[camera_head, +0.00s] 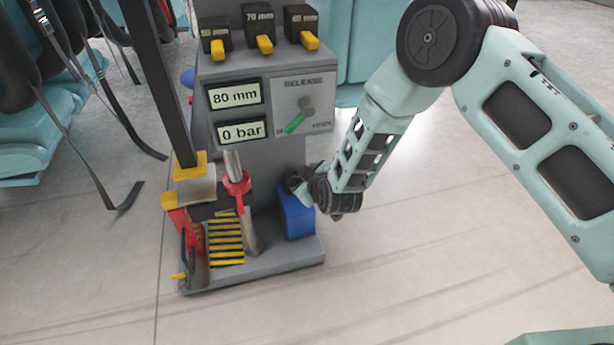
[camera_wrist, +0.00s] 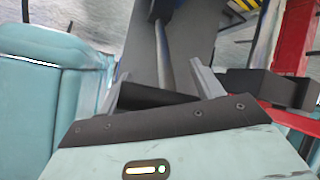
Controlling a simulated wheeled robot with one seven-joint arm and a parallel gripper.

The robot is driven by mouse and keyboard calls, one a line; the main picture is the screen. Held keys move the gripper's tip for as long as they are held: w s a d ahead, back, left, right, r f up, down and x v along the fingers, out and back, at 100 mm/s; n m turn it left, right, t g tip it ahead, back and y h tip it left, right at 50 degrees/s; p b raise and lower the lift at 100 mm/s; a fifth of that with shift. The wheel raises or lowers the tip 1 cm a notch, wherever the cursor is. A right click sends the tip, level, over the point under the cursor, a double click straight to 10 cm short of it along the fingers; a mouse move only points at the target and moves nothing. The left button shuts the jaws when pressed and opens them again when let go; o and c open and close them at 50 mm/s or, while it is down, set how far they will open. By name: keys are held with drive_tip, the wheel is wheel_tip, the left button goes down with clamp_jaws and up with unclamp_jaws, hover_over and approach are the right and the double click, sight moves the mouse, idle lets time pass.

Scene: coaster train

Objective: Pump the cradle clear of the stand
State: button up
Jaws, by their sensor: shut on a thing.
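The grey jack unit (camera_head: 262,75) stands on the floor, with displays reading 80 mm (camera_head: 235,95) and 0 bar (camera_head: 243,131). Its RELEASE knob (camera_head: 307,103) has a green pointer turned to lower left. A red-collared metal rod (camera_head: 236,180) rises beside a yellow-and-black striped patch (camera_head: 226,240). A red part (camera_head: 183,225) stands at the left of the base; I cannot tell which part is the cradle. My gripper (camera_head: 302,188) is at the unit's right side, by a blue block (camera_head: 296,213). In the wrist view it is shut on a black bar (camera_wrist: 155,97), with a metal rod (camera_wrist: 163,55) beyond.
Several black blocks with yellow tabs, one marked 70 mm (camera_head: 260,27), sit on top of the unit. A dark post (camera_head: 158,80) rises at left. Teal seats with hanging black straps (camera_head: 105,165) are behind. The floor (camera_head: 420,280) in front and right is clear.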

drive_tip(key=shift+w+a+r+g+p, duration=0.15)
drive_tip(key=shift+w+r+p, duration=0.15)
drive_tip(key=shift+w+r, duration=0.15)
drive_tip(key=shift+w+a+r+g+p, duration=0.15)
drive_tip(key=shift+w+r+p, duration=0.15)
drive_tip(key=shift+r, duration=0.25)
drive_tip(key=shift+w+a+r+p, duration=0.1)
drive_tip(key=shift+w+r+p, duration=0.4)
drive_tip(key=shift+w, duration=0.3)
drive_tip(key=o, duration=1.2)
drive_tip(key=shift+f, duration=0.15)
drive_tip(key=shift+s, duration=0.1)
drive_tip(key=p+v, duration=0.5)
drive_tip(key=v, duration=1.2)
drive_tip(key=shift+s+a+r, duration=0.15)
drive_tip(key=shift+r, duration=0.1)
